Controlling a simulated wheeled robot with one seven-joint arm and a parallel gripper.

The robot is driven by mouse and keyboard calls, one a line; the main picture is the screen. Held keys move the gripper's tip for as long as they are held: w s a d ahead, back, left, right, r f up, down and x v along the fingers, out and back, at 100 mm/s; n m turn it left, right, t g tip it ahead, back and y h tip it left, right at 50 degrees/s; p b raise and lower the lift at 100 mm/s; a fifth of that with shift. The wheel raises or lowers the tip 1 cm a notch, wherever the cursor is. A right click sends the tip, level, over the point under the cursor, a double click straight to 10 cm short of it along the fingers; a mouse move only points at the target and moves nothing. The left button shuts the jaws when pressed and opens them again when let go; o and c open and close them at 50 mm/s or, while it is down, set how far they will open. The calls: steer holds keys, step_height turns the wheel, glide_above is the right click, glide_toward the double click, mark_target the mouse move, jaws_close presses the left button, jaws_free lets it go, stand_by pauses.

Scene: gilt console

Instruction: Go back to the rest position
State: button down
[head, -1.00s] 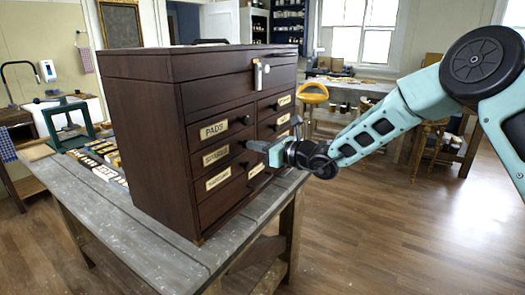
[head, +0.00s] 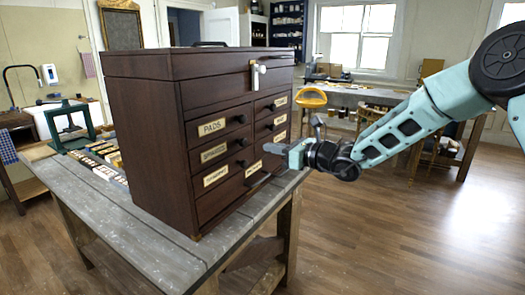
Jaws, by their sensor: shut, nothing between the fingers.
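My gripper (head: 275,149) is in front of the right half of the dark wooden drawer chest (head: 145,140), at the height of its middle and lower drawers. It is shut, with nothing seen in it, and a gap seems to lie between its tips and the drawer fronts. My teal arm reaches in from the right edge. The chest stands upright on a grey-topped workbench (head: 100,222), and its lid is down. The PADS drawer (head: 211,128) looks shut. My gripper hides part of the lower right drawer fronts, and I cannot tell if the lowest one is flush.
A white latch (head: 255,75) hangs on the chest's front. Several small blocks (head: 103,160) and a green press (head: 68,122) are left of the chest. The wooden floor (head: 400,245) at the right is clear.

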steer(key=b+v, duration=0.2)
steer(key=v, duration=0.5)
steer(key=s+a+f+n+g+h, duration=0.1)
steer(key=s+a+f+n+g, duration=0.2)
steer(key=s+n, duration=0.45)
steer(key=s+a+n+g+h, duration=0.2)
steer(key=s+a+n+g, duration=0.25)
steer(key=s, duration=0.65)
steer(key=s+a+f+n+g+h, duration=0.1)
steer(key=s+a+f+n+g, duration=0.25)
steer(key=s, duration=0.55)
steer(key=s+d+f+n+h, duration=0.2)
steer(key=s+d+n+h, duration=0.7)
steer(key=s+d+n, duration=0.4)
steer(key=s+n, duration=0.1)
steer(key=n, duration=0.3)
steer(key=shift+t, duration=0.4)
steer(key=shift+s, duration=0.1)
